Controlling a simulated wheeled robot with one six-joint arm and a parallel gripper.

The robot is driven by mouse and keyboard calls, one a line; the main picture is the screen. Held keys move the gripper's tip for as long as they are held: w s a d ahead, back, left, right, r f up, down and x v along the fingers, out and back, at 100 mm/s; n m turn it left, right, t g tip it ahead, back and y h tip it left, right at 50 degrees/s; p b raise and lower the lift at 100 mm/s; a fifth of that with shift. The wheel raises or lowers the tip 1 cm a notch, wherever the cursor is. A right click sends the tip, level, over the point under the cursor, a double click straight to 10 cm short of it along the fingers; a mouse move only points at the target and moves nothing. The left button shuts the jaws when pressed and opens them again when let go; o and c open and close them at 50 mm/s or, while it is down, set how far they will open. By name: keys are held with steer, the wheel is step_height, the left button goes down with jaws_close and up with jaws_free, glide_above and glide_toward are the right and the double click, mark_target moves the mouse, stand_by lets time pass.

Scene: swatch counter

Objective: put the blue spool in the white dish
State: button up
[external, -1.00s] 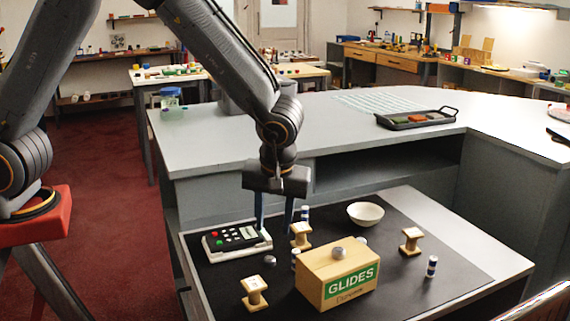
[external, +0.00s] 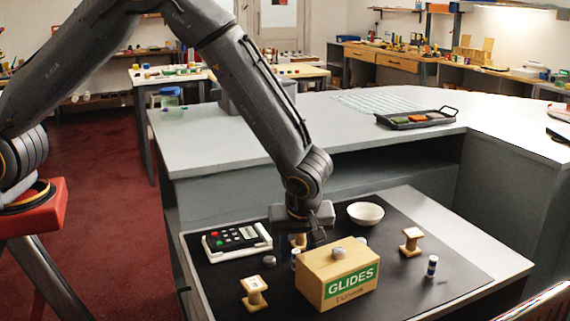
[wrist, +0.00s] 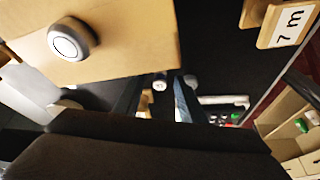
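Small dark-blue-and-white cylinders stand on the black mat: one (external: 432,266) at the right, another (external: 296,256) beside the left end of the wooden box. I cannot tell for certain which is the blue spool. My gripper (external: 300,240) is lowered behind the box's left end; its fingertips are partly hidden. In the wrist view my gripper's (wrist: 160,84) blue-grey fingers are apart, with a small white-ended piece (wrist: 160,85) showing between them; no grip is visible. The white dish (external: 366,213) stands empty at the back of the mat, right of my gripper.
The GLIDES box (external: 337,277), with a grey knob on top, stands close in front of my gripper. A keypad device (external: 237,241) lies at the left.

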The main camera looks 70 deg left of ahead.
steer(key=shift+a+f, duration=0.2)
steer(key=shift+f, duration=0.35)
jaws_close()
steer(key=r, duration=0.3)
steer(key=r+b, duration=0.1)
steer(key=r, duration=0.2)
steer(key=w+r+b, duration=0.1)
steer(key=r, duration=0.2)
steer(key=shift+r, duration=0.3)
steer(key=w+a+m+t+b, duration=0.1)
steer(key=w+a+m, duration=0.25)
steer(key=w, duration=0.85)
steer(key=m+t+h+b, duration=0.1)
steer(key=m+t+h, duration=0.1)
steer(key=m, duration=0.4)
glide_above(368, 216)
steer(key=s, duration=0.2)
steer(key=shift+n, duration=0.25)
steer(key=f, duration=0.3)
steer(key=f+p, duration=0.1)
steer(key=f, duration=0.1)
steer(key=f+p, duration=0.1)
steer(key=f, duration=0.2)
steer(key=shift+w+d+f, duration=0.2)
steer(key=shift+d+f, duration=0.1)
steer(key=shift+d, duration=0.1)
